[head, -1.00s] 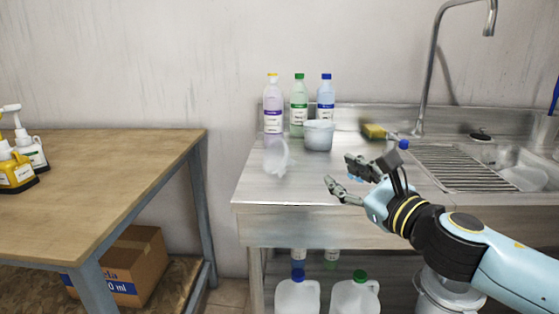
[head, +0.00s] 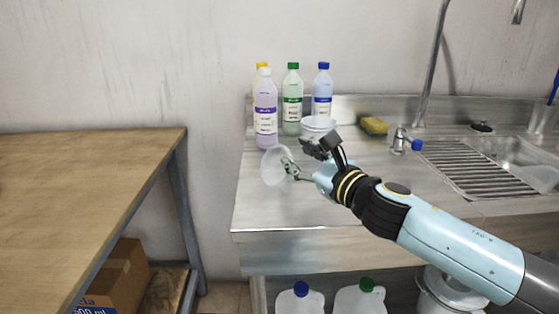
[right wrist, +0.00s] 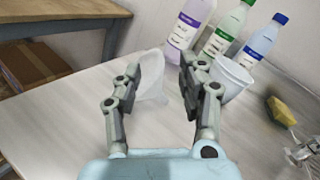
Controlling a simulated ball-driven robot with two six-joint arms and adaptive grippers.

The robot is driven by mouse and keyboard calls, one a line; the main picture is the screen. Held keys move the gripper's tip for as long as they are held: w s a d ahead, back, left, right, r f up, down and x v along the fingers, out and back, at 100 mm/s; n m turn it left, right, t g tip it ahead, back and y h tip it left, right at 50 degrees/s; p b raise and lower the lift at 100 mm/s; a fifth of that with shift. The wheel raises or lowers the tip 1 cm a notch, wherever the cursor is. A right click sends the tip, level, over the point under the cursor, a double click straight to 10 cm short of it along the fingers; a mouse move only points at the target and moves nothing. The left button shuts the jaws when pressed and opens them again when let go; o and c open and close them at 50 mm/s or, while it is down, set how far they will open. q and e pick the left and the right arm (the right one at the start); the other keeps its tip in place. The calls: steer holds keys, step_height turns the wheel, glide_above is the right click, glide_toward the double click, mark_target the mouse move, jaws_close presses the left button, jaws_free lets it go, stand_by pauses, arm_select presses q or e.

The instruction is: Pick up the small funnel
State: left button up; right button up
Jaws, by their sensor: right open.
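The small funnel (head: 272,168) is whitish and translucent and lies tilted on the steel counter near its left end. In the right wrist view the funnel (right wrist: 152,88) shows just beyond the left finger and partly in the gap between the fingers. My right gripper (head: 299,158) is open, at the right side of the funnel in the head view. In the right wrist view the two fingers of the right gripper (right wrist: 170,72) stand apart with nothing clasped. Whether a finger touches the funnel I cannot tell. My left gripper is out of view.
A white tub (head: 317,127) stands close behind the right gripper. Purple (head: 265,112), green (head: 292,102) and blue-capped (head: 322,94) bottles stand at the back. A yellow sponge (head: 374,126) and a tap (head: 401,143) are further right. The counter's front left is clear.

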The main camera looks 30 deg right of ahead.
mark_target(288, 152)
steer(key=shift+w, duration=0.8)
steer(key=w, duration=0.4)
steer(key=shift+w+f+p, duration=0.35)
steer(key=shift+p, duration=0.05)
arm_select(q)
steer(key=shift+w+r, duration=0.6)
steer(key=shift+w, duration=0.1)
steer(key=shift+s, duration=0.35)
arm_select(e)
jaws_close()
